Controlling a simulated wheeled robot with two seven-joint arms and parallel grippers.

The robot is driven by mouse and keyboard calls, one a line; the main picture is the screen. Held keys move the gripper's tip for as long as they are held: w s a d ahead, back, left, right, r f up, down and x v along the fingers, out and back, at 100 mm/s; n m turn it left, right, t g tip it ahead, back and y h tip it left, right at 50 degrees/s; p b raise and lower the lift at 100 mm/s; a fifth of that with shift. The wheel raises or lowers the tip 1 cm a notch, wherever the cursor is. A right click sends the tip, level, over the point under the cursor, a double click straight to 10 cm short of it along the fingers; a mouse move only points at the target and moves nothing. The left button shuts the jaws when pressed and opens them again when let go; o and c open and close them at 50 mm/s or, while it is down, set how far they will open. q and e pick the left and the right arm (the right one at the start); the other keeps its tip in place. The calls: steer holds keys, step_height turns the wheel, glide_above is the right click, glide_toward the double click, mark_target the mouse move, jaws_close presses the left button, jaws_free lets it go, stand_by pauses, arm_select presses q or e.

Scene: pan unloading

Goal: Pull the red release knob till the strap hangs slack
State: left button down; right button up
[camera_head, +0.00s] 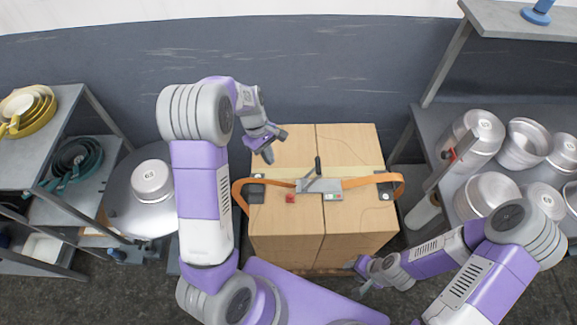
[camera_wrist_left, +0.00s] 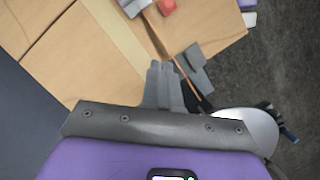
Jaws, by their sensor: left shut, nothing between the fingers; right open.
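The red release knob (camera_head: 290,198) sits at the left end of the metal buckle (camera_head: 318,186) on top of the cardboard boxes (camera_head: 280,230). In the left wrist view the knob (camera_wrist_left: 167,7) shows at the top edge beside part of the buckle. The orange strap (camera_head: 350,182) runs across the boxes through the buckle and bows outward past both sides. My left gripper (camera_head: 266,154) is shut and empty, above the boxes' back left part, apart from the knob; its fingers (camera_wrist_left: 164,68) point toward the strap side. My right gripper (camera_head: 358,278) is open, low by the boxes' front right corner.
Dark corner pieces (camera_head: 256,192) lie under the strap at the sides. A rack with metal pots (camera_head: 480,130) stands right. A shelf with yellow pans (camera_head: 30,108) stands left, and a round table with a pot (camera_head: 152,180) is between it and my left arm.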

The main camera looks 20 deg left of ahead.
arm_select(q)
steer(key=x, duration=0.3)
steer(key=b+x, duration=0.1)
steer(key=x, duration=0.2)
steer(key=b+x, duration=0.1)
steer(key=x, duration=0.2)
steer(key=shift+s+d+f, duration=0.1)
steer(key=shift+s+f, duration=0.1)
steer(key=shift+s, duration=0.1)
steer(key=d, duration=0.2)
steer(key=s+d+f, duration=0.1)
steer(key=shift+b, duration=0.3)
steer(key=shift+s+d+f, duration=0.1)
steer(key=shift+d+f, duration=0.05)
steer(key=shift+d, duration=0.3)
